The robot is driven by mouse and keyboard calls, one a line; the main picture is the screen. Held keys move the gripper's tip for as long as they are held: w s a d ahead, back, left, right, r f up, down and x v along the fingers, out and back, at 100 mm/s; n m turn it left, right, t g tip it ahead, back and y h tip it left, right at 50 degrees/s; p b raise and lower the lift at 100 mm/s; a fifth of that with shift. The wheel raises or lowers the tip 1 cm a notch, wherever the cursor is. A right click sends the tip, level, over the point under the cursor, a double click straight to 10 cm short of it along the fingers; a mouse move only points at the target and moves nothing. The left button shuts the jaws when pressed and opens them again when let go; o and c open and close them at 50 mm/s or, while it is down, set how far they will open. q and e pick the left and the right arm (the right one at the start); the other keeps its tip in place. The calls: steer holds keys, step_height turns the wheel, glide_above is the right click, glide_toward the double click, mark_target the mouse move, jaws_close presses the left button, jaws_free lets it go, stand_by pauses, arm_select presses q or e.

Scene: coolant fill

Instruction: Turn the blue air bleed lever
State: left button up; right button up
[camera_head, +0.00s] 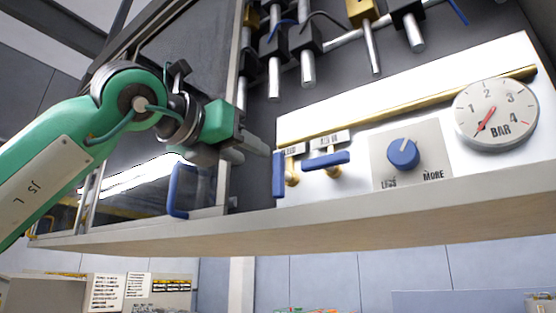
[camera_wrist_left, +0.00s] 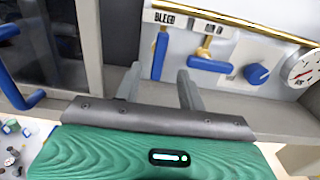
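The blue bleed lever (camera_head: 279,174) hangs vertically on the white panel under a label reading BLEED. It also shows in the left wrist view (camera_wrist_left: 159,57), between the two fingertips in the picture. A second blue lever (camera_head: 326,161) lies horizontally just right of it, on a brass valve; it shows too in the wrist view (camera_wrist_left: 209,65). My left gripper (camera_head: 252,148) is to the left of the bleed lever, pointing toward it. Its grey fingers (camera_wrist_left: 158,73) are apart with nothing between them, and the lever appears beyond the tips. My right gripper is not in view.
A blue knob (camera_head: 403,154) and a round BAR gauge (camera_head: 496,114) are to the right on the panel. A pale ledge (camera_head: 350,232) runs below. A dark glass door with a blue handle (camera_head: 178,190) is at left. Metal pipes (camera_head: 307,68) hang above.

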mark_target(275, 167)
arm_select(q)
steer(key=p+x, duration=0.1)
steer(key=x, duration=0.4)
steer(key=shift+r+p, duration=0.1)
steer(key=shift+p, duration=0.25)
steer(key=p+x, duration=0.1)
steer(key=x, duration=0.2)
steer(key=shift+w+d+p, duration=0.25)
steer(key=shift+p, duration=0.1)
steer(key=shift+w+d, duration=0.2)
steer(key=shift+w, duration=0.15)
steer(key=shift+w+d+f, duration=0.1)
steer(key=shift+f, duration=0.15)
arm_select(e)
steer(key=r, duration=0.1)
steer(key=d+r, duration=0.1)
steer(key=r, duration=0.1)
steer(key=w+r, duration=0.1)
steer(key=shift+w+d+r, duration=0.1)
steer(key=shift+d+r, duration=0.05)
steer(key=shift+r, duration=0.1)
